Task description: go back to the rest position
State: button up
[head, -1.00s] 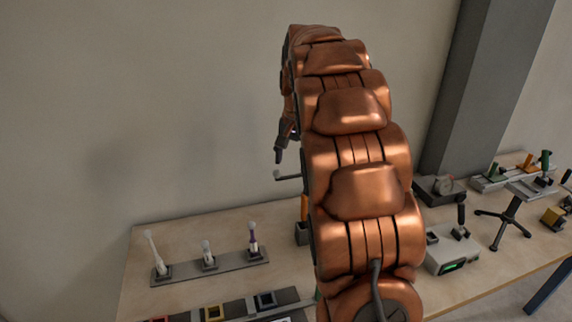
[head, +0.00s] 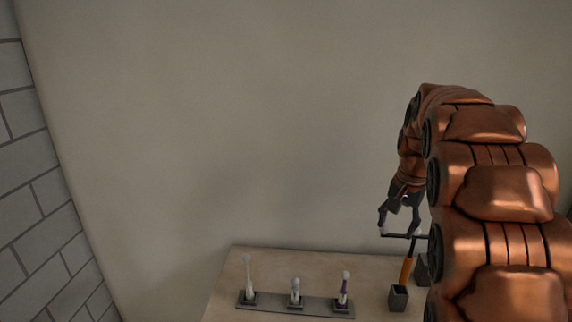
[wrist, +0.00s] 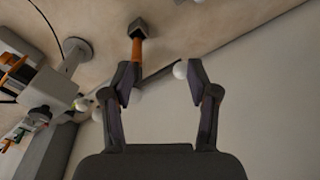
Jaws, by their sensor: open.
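My gripper (head: 399,216) hangs at the end of my arm, above the right part of the bench in the head view. In the wrist view my gripper (wrist: 162,82) has its two fingers spread apart, with nothing held between them. An orange-handled tool (head: 406,270) stands in a small dark block (head: 398,298) just below the gripper, with a dark crossbar at its top.
A dark rack (head: 296,304) with three upright white-tipped tools stands on the wooden bench (head: 236,262), left of the gripper. A plain wall (head: 220,130) rises behind the bench. In the wrist view, a grey stand (wrist: 77,50) and other equipment appear at left. Air above the bench's left part is clear.

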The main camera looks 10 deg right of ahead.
jog(key=s+a+f+n+g, duration=0.25)
jog(key=s+a+n, duration=0.25)
jog(key=s+a, duration=0.9)
jog(key=s+a+f+n, duration=0.2)
jog(key=s+a+f, duration=0.1)
jog(key=s, duration=0.5)
jog(key=s+a+f+n, duration=0.2)
jog(key=s+a+f, duration=0.1)
jog(key=s, duration=0.6)
jog(key=shift+s+a+f+n, duration=0.15)
jog(key=shift+s+a+n, duration=0.05)
jog(key=shift+n, duration=0.2)
jog(key=shift+g, duration=0.25)
